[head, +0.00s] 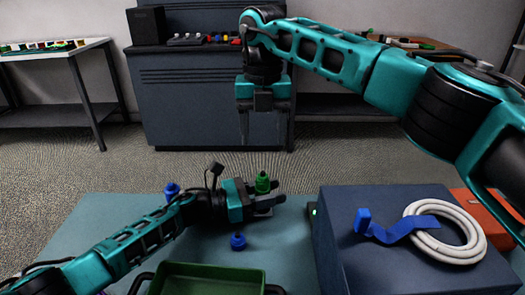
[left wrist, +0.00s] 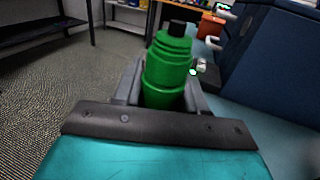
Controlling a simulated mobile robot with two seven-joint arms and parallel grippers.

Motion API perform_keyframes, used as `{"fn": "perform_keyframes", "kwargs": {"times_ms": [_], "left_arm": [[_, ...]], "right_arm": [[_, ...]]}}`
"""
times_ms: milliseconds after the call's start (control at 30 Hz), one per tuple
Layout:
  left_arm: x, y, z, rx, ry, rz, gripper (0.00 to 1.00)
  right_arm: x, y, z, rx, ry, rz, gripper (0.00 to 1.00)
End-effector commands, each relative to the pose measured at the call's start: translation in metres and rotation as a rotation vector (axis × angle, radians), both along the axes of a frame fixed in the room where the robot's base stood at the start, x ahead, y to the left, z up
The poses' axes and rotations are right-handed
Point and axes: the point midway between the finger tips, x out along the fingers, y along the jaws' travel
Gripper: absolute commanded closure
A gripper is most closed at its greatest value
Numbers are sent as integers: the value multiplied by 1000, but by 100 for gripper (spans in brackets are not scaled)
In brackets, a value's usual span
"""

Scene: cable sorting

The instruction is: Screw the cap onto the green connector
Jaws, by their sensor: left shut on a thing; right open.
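The green connector (head: 262,184) stands upright between the fingers of my left gripper (head: 270,203), which is shut on it. The left wrist view shows the connector (left wrist: 168,70) close up, with ribbed stepped sides and a black piece on top. I cannot tell whether that black piece is the cap; no separate loose cap is clear. My right gripper (head: 266,142) is open and empty. It hangs with its fingers pointing down, higher in the picture than the connector and apart from it.
Blue connector-like pieces (head: 238,242) (head: 171,190) stand on the teal table (head: 100,215). A green tray (head: 205,279) is at the front. A dark blue box (head: 335,225) at right carries a white cable coil (head: 474,232) and a blue strap (head: 420,235). Benches stand behind.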

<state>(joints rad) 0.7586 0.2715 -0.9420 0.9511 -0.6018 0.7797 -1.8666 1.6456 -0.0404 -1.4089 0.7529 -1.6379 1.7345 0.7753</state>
Motion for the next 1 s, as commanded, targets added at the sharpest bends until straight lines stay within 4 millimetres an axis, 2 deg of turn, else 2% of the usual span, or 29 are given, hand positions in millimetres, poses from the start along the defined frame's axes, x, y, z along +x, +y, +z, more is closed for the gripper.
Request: {"fn": "perform_keyframes", "kwargs": {"times_ms": [133, 400, 433, 733, 1000], "left_arm": [[0, 1, -1, 1, 0, 1, 100], [0, 1, -1, 1, 0, 2, 100], [0, 1, -1, 1, 0, 2, 58], [0, 1, 0, 1, 0, 1, 29], [0, 2, 0, 1, 0, 1, 29]], "right_arm": [[0, 0, 10, 0, 0, 0, 38], [0, 0, 11, 0, 1, 0, 38], [0, 0, 11, 0, 1, 0, 38], [0, 0, 10, 0, 1, 0, 38], [0, 0, 11, 0, 1, -1, 38]]}}
